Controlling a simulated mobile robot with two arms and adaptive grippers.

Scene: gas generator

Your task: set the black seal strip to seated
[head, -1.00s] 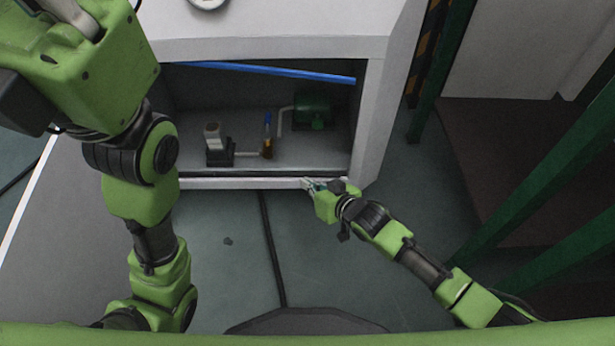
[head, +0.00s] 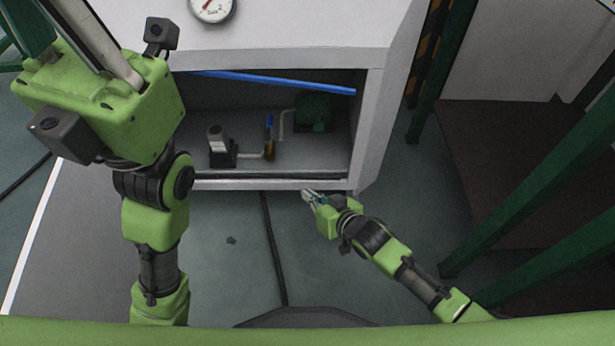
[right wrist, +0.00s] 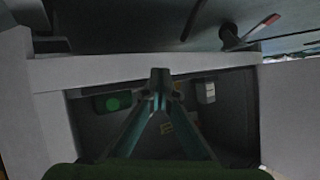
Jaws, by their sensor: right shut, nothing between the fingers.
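The black seal strip (head: 265,177) shows in the head view as a thin dark line along the bottom sill of the open cabinet. I cannot tell how deeply it sits. My right gripper (head: 307,195) is just in front of the sill's right part, shut and empty. In the right wrist view its closed fingertips (right wrist: 160,76) overlap the pale sill (right wrist: 100,72); I cannot make out the strip there. My left gripper (head: 95,45) is only partly in view at the upper left of the head view, away from the strip, its fingertips cut off.
Inside the cabinet are a black-and-white device (head: 219,150), a blue-topped valve (head: 269,140) and a green unit (head: 314,112). A blue bar (head: 275,83) crosses the opening's top. A gauge (head: 211,8) is above. A black cable (head: 272,245) lies on the floor. Green posts stand at right.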

